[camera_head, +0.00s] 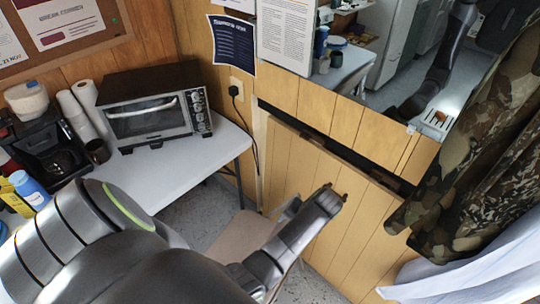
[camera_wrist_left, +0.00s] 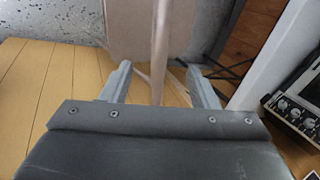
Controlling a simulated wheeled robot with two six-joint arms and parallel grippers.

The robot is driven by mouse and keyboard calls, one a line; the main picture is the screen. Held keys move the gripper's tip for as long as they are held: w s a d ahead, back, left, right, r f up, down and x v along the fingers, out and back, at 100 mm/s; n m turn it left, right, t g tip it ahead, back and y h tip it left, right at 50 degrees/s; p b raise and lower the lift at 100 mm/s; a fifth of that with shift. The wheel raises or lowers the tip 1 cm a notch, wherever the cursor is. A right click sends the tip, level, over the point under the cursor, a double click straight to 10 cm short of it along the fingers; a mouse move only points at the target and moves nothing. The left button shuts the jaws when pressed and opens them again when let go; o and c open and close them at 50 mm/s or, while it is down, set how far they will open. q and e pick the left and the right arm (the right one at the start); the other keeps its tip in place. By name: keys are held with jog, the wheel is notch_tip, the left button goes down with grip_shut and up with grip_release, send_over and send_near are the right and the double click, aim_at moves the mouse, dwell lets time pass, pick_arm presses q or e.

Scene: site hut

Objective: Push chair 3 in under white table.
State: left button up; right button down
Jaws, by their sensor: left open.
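The white table (camera_head: 190,168) stands at the left in the head view, and its edge shows at the right of the left wrist view (camera_wrist_left: 264,62). A chair with a beige panel (camera_head: 240,236) is beside the table's near right corner, partly hidden by my left arm. No number is visible on it. In the left wrist view its beige panel (camera_wrist_left: 130,32) is at the top, and a pale upright bar lies in line with the gap between my fingers. My left gripper (camera_head: 331,194) is open, also in the left wrist view (camera_wrist_left: 158,72). Contact with the chair cannot be told. My right gripper is out of view.
A toaster oven (camera_head: 150,112), paper rolls (camera_head: 80,105) and a coffee maker (camera_head: 52,150) stand on the table. A wood-panelled wall (camera_head: 345,215) is close behind my left gripper. A camouflage garment (camera_head: 480,165) hangs at the right. Grey speckled floor (camera_head: 195,208) shows below the table.

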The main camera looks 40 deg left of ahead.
pick_arm(q)
jog(key=b+x, duration=0.8)
jog(key=x, duration=0.1)
jog(key=shift+d, duration=0.2)
jog(key=shift+b+x, duration=0.5)
jog(key=shift+x, duration=1.1)
jog(key=shift+f, duration=0.1)
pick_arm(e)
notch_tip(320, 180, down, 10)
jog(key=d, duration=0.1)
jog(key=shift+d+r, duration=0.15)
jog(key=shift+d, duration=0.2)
pick_arm(q)
grip_shut()
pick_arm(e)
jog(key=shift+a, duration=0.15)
